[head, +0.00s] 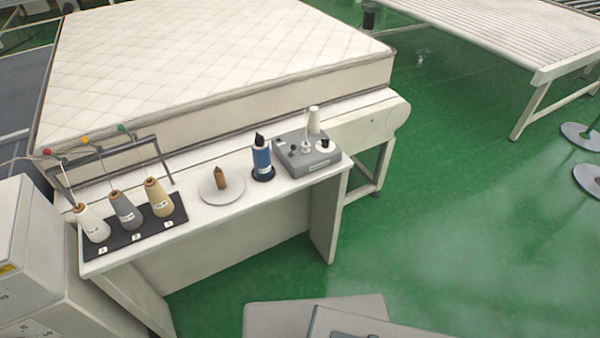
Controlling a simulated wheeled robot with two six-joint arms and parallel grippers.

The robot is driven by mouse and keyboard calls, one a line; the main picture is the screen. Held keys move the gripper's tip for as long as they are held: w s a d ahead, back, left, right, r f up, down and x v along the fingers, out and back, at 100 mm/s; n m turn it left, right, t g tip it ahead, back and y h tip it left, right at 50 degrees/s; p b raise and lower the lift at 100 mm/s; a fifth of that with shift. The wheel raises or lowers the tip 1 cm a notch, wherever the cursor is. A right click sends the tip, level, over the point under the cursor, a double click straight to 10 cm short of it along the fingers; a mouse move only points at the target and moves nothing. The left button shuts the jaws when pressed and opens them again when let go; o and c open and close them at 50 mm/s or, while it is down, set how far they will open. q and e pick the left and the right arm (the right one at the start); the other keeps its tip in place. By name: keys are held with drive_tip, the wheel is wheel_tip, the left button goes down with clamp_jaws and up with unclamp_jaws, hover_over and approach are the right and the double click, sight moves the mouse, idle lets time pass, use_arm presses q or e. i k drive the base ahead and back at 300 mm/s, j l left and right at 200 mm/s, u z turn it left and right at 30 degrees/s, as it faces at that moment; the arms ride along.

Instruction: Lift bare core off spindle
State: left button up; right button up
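A small brown cone (221,179), which looks like the bare core, stands upright on a round white disc (209,193) on the white table. No thread shows on it. The spindle is hidden, presumably inside the cone; I cannot see it. Neither of my grippers is in the head view, and nothing is touching the cone.
A white cone (92,223), a grey cone (126,211) and a tan cone (158,197) stand on a black mat (126,238) at the left. A blue bottle (262,160) and grey box (300,157) stand right. A mattress (215,50) lies behind the table (240,213).

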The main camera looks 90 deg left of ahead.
sight(219, 178)
drive_tip(key=u, duration=3.55)
drive_tip(key=i+j+u, duration=0.1)
drive_tip(key=i+j, duration=0.15)
drive_tip(key=i, duration=0.2)
drive_tip(key=i+j+u, duration=0.1)
drive_tip(key=i+j, duration=0.15)
drive_tip(key=i, duration=0.25)
